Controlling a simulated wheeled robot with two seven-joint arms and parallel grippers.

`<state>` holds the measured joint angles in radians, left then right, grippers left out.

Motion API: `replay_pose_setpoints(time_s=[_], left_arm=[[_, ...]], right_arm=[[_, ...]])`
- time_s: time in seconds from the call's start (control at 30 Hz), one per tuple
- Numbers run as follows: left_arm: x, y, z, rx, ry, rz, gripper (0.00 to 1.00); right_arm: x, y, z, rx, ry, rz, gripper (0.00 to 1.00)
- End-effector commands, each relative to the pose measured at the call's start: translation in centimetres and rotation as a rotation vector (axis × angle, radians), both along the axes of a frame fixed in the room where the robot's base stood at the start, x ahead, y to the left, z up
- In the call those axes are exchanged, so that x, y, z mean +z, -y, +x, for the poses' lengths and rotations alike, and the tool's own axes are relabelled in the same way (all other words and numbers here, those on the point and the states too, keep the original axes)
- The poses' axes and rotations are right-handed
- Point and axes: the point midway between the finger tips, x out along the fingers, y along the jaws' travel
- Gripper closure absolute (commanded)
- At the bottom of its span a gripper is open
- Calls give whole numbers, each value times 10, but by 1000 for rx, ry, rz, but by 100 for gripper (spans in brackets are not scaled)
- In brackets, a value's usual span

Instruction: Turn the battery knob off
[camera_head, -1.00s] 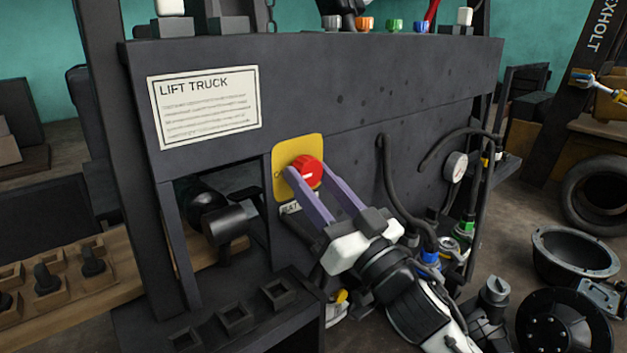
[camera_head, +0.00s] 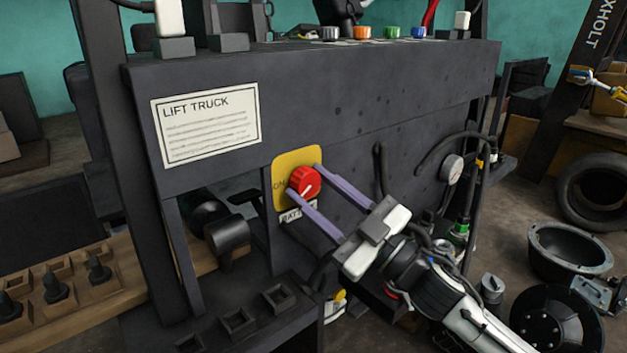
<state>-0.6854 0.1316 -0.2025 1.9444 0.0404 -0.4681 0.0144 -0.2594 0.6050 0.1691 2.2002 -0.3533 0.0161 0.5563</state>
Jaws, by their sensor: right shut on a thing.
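The red battery knob (camera_head: 304,183) sits on a yellow plate (camera_head: 283,166) on the dark truck panel. My right gripper (camera_head: 307,181) reaches in from the lower right. Its two purple fingers lie on either side of the knob, one at the lower left and one at the upper right, and it is shut on the knob. My left gripper is not in view.
A lift truck sign (camera_head: 206,124) is above left of the plate. Coloured caps (camera_head: 392,32) line the panel top. A tyre (camera_head: 596,190) and a black bowl (camera_head: 570,252) lie at right.

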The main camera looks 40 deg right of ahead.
Motion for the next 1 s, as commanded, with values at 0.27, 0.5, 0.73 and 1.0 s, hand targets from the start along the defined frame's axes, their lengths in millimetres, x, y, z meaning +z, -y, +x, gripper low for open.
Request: replay_pose_setpoints(time_s=[0.27, 0.5, 0.73, 1.0], left_arm=[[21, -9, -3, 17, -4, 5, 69], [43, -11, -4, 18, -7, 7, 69], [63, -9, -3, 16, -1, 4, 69], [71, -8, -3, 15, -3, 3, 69]], right_arm=[[6, 3, 0, 0, 19, -266, 82], [9, 4, 0, 2, 37, -492, 82], [8, 4, 0, 3, 55, -696, 82], [7, 5, 0, 2, 69, -875, 82]])
